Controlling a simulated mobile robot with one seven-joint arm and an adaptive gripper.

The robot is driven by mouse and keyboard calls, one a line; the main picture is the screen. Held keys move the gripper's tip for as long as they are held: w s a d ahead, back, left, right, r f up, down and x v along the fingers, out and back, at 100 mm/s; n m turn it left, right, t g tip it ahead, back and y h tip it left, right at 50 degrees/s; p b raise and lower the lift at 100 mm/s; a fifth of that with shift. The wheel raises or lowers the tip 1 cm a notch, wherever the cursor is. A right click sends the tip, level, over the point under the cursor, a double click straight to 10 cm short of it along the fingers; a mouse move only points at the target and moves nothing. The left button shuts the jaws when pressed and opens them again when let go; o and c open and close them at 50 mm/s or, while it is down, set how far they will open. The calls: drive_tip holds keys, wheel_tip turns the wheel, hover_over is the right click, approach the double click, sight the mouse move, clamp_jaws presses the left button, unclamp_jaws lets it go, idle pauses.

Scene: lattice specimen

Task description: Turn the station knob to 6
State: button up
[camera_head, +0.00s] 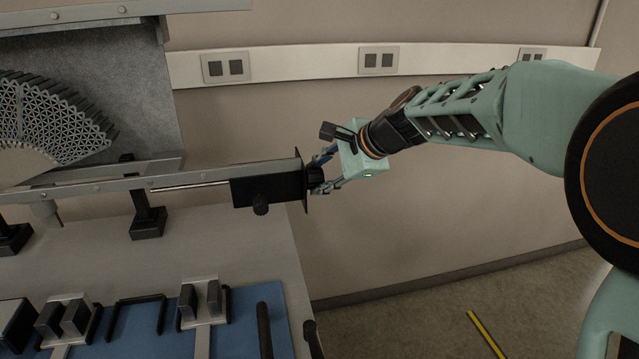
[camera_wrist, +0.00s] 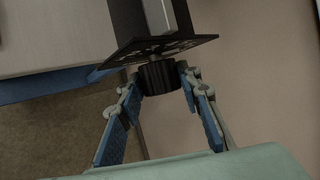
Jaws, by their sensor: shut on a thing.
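The station knob (camera_wrist: 158,78) is a black ridged cylinder below a dark square dial plate (camera_wrist: 160,48) in the wrist view. In the head view the dial plate (camera_head: 302,181) stands edge-on at the right end of a black box (camera_head: 266,187). My gripper (camera_head: 322,172) reaches the knob from the right. In the wrist view my gripper (camera_wrist: 160,82) has its blue-padded fingers on both sides of the knob, shut on it. Pale marks show on the plate, but I cannot read the numbers or the knob's setting.
A grey rail (camera_head: 120,182) carries the box. A lattice fan specimen (camera_head: 62,118) stands at the left. Below, a blue mat (camera_head: 135,325) on the bench (camera_head: 225,245) holds dark blocks. A wall strip with sockets (camera_head: 300,64) runs behind the arm. Free floor lies at the right.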

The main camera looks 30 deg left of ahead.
drive_tip(key=shift+r, duration=0.1)
drive_tip(key=o, duration=1.2)
drive_tip(key=shift+c, duration=0.2)
drive_tip(key=shift+d, duration=0.1)
drive_tip(key=v, duration=1.2)
